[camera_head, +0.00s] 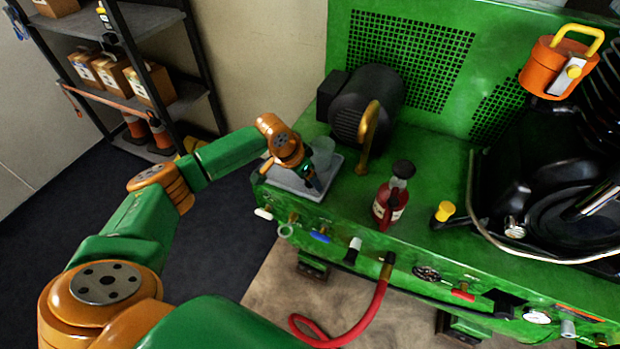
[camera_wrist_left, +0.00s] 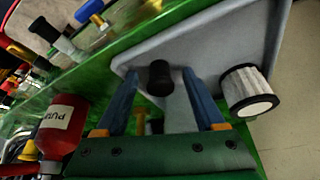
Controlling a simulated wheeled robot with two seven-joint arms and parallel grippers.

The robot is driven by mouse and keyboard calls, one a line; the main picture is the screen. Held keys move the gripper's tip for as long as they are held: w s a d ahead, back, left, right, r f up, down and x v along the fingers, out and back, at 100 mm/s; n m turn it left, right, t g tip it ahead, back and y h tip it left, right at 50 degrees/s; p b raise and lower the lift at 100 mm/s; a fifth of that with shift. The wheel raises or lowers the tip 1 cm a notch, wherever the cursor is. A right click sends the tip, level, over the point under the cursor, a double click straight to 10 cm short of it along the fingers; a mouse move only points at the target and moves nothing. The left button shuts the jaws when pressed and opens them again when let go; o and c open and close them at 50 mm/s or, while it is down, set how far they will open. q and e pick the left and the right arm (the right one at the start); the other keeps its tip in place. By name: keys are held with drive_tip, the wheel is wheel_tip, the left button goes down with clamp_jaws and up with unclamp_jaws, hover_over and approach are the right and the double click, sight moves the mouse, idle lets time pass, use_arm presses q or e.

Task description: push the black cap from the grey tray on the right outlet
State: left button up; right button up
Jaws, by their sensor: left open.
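The grey tray (camera_head: 285,181) sits on the left end of the green machine top, and its surface fills the upper part of the left wrist view (camera_wrist_left: 215,45). The black cap (camera_wrist_left: 160,84) stands on the tray between the blue fingers of my left gripper (camera_wrist_left: 160,74), with gaps visible on both sides. In the head view my left gripper (camera_head: 312,180) points down over the tray and the cap cannot be made out. Small fittings line the machine's front edge, including a brass one (camera_head: 292,217) and a white-and-black one (camera_head: 353,249). I cannot tell which is the right outlet.
A white pleated cylinder with a black rim (camera_wrist_left: 248,90) lies close beside one finger. A red bottle (camera_head: 389,200) and a brass bent pipe (camera_head: 368,135) stand right of the tray. A red hose (camera_head: 375,300) hangs from the front.

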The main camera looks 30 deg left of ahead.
use_arm(q)
clamp_jaws()
drive_tip(key=shift+r, duration=0.25)
wheel_tip(320, 180, up, 2)
drive_tip(key=shift+r, duration=0.2)
drive_tip(key=s+d+r, duration=0.2)
drive_tip(key=s+r, duration=0.8)
drive_tip(key=s, duration=0.3)
drive_tip(key=shift+s+d, duration=0.2)
drive_tip(key=shift+s, duration=0.2)
